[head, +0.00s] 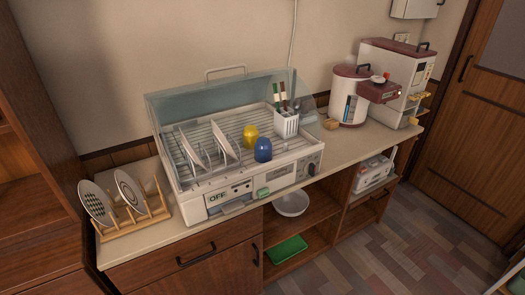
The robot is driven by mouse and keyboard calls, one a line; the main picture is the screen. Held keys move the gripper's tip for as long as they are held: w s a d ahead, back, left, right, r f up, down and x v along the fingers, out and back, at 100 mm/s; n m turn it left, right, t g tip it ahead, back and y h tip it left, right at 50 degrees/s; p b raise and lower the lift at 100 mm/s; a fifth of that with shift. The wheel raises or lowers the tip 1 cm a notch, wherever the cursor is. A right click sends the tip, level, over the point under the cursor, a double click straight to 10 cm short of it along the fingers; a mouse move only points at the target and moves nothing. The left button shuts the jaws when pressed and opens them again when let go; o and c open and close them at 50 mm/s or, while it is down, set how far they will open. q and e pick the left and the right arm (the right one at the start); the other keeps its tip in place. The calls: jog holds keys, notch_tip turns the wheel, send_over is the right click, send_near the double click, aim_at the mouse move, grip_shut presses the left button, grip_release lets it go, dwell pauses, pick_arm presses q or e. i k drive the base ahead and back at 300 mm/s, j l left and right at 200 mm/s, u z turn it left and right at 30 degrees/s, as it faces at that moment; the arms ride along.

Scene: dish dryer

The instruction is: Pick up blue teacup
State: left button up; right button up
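The blue teacup (263,151) sits in the open dish dryer (282,185), near the front edge of its wire rack. It looks upside down, with its rounded end up. A yellow cup (250,133) sits just behind it and to its left. Neither of my grippers is in the head view.
White plates (190,150) stand in the rack left of the cups, and a white utensil holder (286,124) stands to the right. The dryer's clear lid (215,98) is raised behind. A wooden plate stand (135,218) is at left. A white dispenser (348,97) is at right.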

aim_at(264, 147)
jog(key=i+l+u, duration=0.15)
jog(key=l, duration=0.15)
jog(key=i+l+u, duration=0.15)
jog(key=l, duration=0.15)
jog(key=i+l+u, duration=0.15)
jog(key=l, duration=0.15)
jog(key=l+u, duration=0.1)
jog(key=l, duration=0.25)
jog(key=i, duration=0.05)
